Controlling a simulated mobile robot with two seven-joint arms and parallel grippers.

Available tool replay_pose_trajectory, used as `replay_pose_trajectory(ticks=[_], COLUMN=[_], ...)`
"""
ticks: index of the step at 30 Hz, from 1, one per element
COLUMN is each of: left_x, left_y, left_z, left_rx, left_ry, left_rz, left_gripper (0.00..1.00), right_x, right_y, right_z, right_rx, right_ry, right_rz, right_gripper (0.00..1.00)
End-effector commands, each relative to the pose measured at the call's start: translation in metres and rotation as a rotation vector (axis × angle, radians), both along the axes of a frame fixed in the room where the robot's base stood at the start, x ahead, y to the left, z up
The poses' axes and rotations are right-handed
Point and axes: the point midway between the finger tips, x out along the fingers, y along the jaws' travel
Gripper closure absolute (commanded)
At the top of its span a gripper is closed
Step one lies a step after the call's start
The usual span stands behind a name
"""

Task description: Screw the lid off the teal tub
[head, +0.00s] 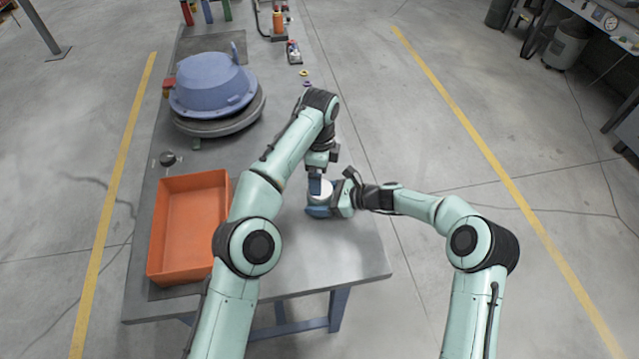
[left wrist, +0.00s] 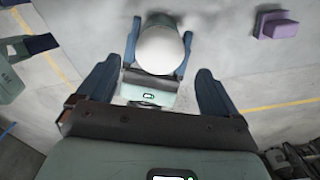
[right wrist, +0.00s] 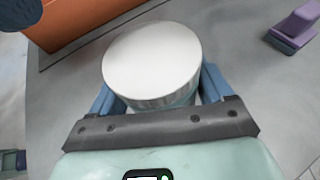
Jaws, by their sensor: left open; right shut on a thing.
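The tub's white round lid (head: 320,189) shows near the table's right edge. In the right wrist view the lid (right wrist: 152,55) covers most of the tub; a thin strip of teal body (right wrist: 172,101) shows below it. My right gripper (head: 319,209) is shut on the tub, one blue finger on each side. In the left wrist view the lid (left wrist: 158,50) sits between the right gripper's fingers. My left gripper (left wrist: 157,67) is open, pointing down from above at the lid, its fingers wide apart with nothing between them. The tub's underside is hidden.
An orange tray (head: 153,235) stands on the grey table (head: 350,265) at the left. Behind it a blue hood (head: 208,82) sits on a round grey stand (head: 218,126). A purple object (right wrist: 293,27) shows in the right wrist view. The table's front right is clear.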

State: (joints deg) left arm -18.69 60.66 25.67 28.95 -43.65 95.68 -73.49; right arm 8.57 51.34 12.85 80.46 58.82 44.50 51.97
Motion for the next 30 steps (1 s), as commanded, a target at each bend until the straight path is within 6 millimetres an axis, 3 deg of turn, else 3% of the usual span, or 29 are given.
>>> replay_pose_trajectory(ticks=[9, 22, 23, 28, 30], left_x=[0.000, 0.000, 0.000, 0.000, 0.000], left_y=[0.000, 0.000, 0.000, 0.000, 0.000], left_z=[-0.044, -0.054, -0.054, -0.054, -0.054], left_rx=[0.000, -0.001, -0.001, 0.000, 0.000], left_ry=[0.000, -0.002, -0.002, -0.002, -0.002], left_rz=[0.000, 0.001, 0.001, 0.000, 0.003], left_gripper=[0.06, 0.06, 0.10, 0.63, 0.64], right_x=[0.000, 0.000, 0.000, 0.000, 0.000], right_y=[0.000, 0.000, 0.000, 0.000, 0.000], right_z=[0.000, 0.000, 0.000, 0.000, 0.000], right_rx=[0.000, 0.001, 0.001, 0.001, 0.001], right_ry=[0.000, 0.000, 0.000, 0.000, 0.000], right_rz=[0.000, 0.000, 0.000, 0.000, 0.000], right_gripper=[1.00, 1.00, 1.00, 1.00, 1.00])
